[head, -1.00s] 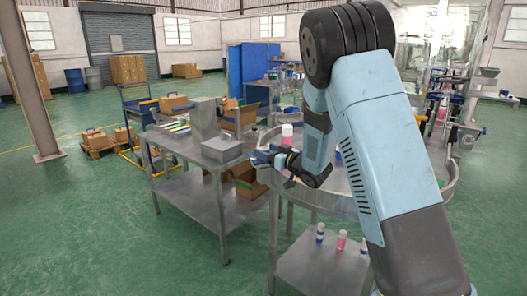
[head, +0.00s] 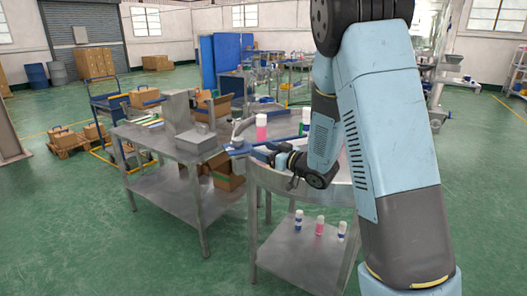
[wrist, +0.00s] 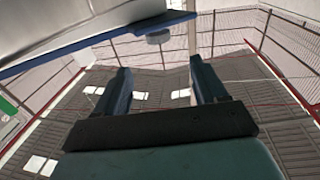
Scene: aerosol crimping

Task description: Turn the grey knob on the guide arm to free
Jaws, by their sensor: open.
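The guide arm (head: 272,145) is a blue bar over the near edge of the round metal table in the head view. In the wrist view the blue guide arm (wrist: 105,42) crosses the upper left. A small grey knob (wrist: 158,37) sits at its end, ahead of my gripper and roughly centred between the fingers, not touched by them. My gripper (wrist: 160,72) is open and empty there. In the head view my gripper (head: 262,153) is small beside the bar, partly hidden by my wrist. The knob's setting cannot be read.
A round metal table (head: 345,190) carries a pink can (head: 261,127) behind the guide arm, with several cans on its lower shelf. A steel bench (head: 150,135) with a grey box (head: 195,145) stands to the left. The green floor in front is clear.

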